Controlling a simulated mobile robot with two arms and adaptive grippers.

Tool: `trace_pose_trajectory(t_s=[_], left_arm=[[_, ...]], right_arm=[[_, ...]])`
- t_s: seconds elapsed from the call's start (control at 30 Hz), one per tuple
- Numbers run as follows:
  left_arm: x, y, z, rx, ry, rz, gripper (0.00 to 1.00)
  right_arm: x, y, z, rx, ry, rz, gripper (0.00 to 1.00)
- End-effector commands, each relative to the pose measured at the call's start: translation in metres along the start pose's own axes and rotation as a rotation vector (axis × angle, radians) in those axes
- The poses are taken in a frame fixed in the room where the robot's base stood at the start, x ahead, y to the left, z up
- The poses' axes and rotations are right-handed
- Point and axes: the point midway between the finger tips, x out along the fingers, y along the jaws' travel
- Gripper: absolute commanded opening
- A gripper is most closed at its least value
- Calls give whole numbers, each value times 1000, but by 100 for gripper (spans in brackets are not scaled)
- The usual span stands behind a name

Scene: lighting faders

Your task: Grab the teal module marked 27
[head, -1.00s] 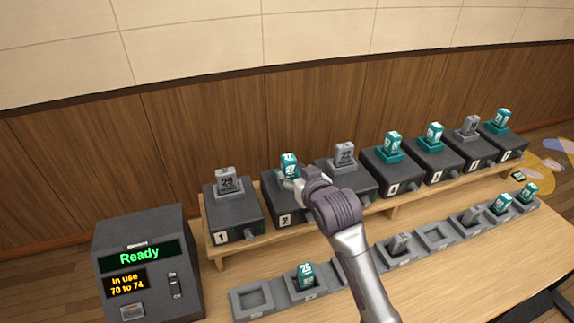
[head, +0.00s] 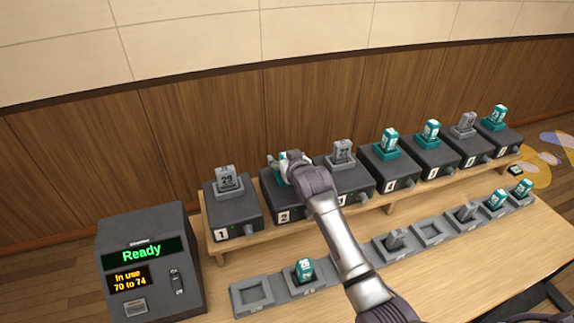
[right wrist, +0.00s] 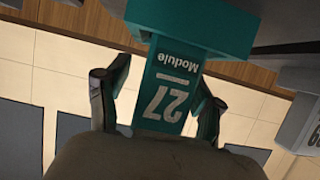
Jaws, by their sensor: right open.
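The teal module marked 27 (right wrist: 170,92) stands in its teal seat on the dark box numbered 2 (head: 285,214). In the right wrist view it appears upside down, with its number facing the camera. My right gripper (right wrist: 158,112) is open, with one finger on each side of the module; I cannot tell whether either touches it. In the head view the right gripper (head: 289,164) covers most of the module, and only a bit of teal (head: 275,173) shows beside it. My left gripper is not in view.
Box 1 with a grey module (head: 228,178) is at the left; more boxes with grey or teal modules (head: 389,140) run right along the raised shelf. A row of trays (head: 252,296) lies in front, some holding modules. A console reading "Ready" (head: 139,254) stands at the left.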

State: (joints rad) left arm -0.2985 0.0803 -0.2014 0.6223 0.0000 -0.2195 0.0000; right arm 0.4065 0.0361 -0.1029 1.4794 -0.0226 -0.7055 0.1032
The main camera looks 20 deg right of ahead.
Motion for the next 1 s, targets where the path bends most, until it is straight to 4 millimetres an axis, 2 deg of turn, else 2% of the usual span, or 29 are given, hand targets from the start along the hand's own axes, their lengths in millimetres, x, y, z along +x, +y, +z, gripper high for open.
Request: trace_pose_trajectory(t_s=[0.17, 0.2, 0.5, 0.6, 0.87, 1.0], left_arm=[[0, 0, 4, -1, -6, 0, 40], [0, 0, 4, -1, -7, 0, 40], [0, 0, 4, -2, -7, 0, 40], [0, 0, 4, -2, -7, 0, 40], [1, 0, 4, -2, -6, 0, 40], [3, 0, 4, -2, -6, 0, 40]], right_arm=[[0, 0, 0, 0, 0, 0, 67], [0, 0, 0, 0, 0, 0, 63], [0, 0, 0, 0, 0, 0, 13], [0, 0, 0, 0, 1, 0, 0], [0, 0, -2, 0, 2, 0, 0], [-4, 0, -10, 0, 4, 0, 0]])
